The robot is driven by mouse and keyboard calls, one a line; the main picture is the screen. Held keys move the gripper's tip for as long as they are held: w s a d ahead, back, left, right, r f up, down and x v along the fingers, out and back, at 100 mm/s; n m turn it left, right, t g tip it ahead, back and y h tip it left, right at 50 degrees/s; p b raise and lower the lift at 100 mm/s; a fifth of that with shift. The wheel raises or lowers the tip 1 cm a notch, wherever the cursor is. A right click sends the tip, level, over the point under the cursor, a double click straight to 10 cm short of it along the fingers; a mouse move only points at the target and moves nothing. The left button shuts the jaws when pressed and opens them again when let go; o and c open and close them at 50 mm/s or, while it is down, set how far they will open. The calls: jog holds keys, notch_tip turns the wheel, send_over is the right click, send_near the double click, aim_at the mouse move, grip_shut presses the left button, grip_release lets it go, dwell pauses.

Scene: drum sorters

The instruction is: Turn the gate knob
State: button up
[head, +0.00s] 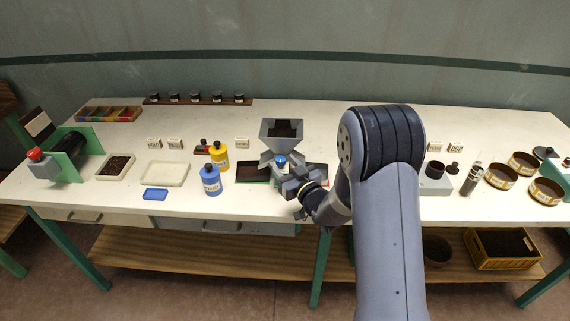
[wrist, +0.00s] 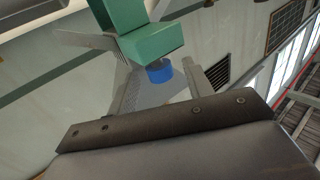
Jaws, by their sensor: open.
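The gate knob (head: 281,160) is a small blue knob on the front of the grey hopper (head: 281,129), which stands at the middle of the table. In the wrist view, the blue knob (wrist: 159,71) shows below the end of a green block (wrist: 150,38). My gripper (head: 289,174) is just in front of the hopper, close to the knob. Its jaws are open, with one grey finger on each side of the knob in the wrist view. I cannot tell whether either finger touches the knob.
A blue bottle (head: 211,180) and a yellow bottle (head: 219,157) stand left of the hopper. A dark tray (head: 252,173) lies under it. A cream tray (head: 164,174) and a green-framed drum (head: 73,150) are farther left. Round sieves (head: 502,176) stand at the right.

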jog(key=shift+c, duration=0.6)
jog(key=c, duration=0.9)
